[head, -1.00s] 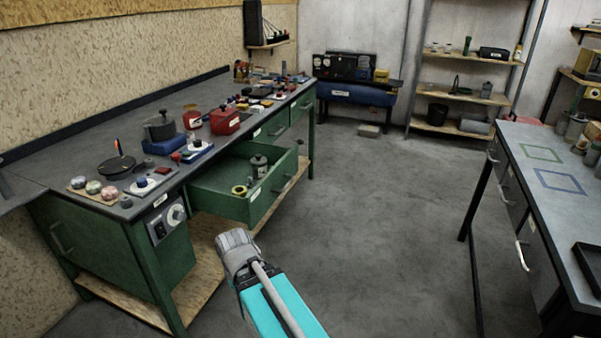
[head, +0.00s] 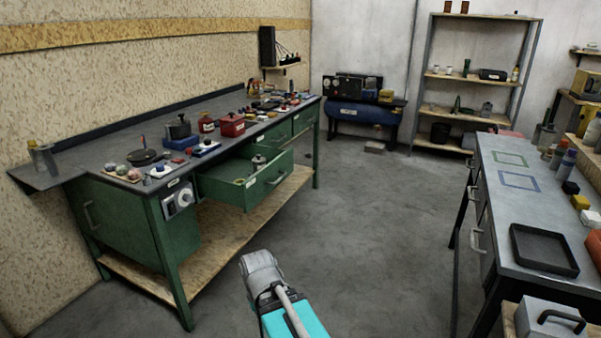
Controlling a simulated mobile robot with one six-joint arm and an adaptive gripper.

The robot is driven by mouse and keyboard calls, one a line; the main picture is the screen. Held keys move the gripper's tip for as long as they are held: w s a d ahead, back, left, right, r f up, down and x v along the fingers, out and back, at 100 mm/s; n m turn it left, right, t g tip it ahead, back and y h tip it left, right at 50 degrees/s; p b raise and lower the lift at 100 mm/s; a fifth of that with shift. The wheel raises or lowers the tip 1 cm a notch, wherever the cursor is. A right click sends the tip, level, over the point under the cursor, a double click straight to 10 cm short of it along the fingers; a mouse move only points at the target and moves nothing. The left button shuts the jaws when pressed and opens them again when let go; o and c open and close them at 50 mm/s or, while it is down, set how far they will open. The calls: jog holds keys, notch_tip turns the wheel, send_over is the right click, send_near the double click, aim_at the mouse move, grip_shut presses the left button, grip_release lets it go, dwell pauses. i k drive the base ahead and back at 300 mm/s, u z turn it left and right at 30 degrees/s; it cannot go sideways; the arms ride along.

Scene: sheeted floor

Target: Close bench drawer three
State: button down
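The green workbench (head: 166,240) stands at the left, with its dark top covered in tools and parts. One of its drawers (head: 268,184) is pulled out towards the aisle. A grey canister (head: 259,164) stands in it, and a small yellow item lies near it. Farther along the bench, other green drawer fronts (head: 304,119) look closed. The drawer numbers are too small to read. My arm reaches up from the bottom of the head view, apart from the drawer and in front of it. Its fingertips do not show, so I cannot see its grip.
Bare grey floor (head: 370,220) lies between the benches. A second bench (head: 530,205) at the right holds a black tray (head: 543,249). A grey case (head: 550,325) sits at the lower right. Metal shelving (head: 480,75) and a blue compressor (head: 361,113) stand at the back.

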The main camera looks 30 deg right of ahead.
aim_at(215, 182)
jog(key=u, duration=0.05)
jog(key=k, duration=0.15)
jog(key=z, duration=0.1)
jog(key=i, duration=0.7)
jog(key=z, duration=0.7)
jog(key=i, duration=1.1)
jog(key=z, duration=0.2)
jog(key=k, duration=0.9)
jog(key=z, duration=0.15)
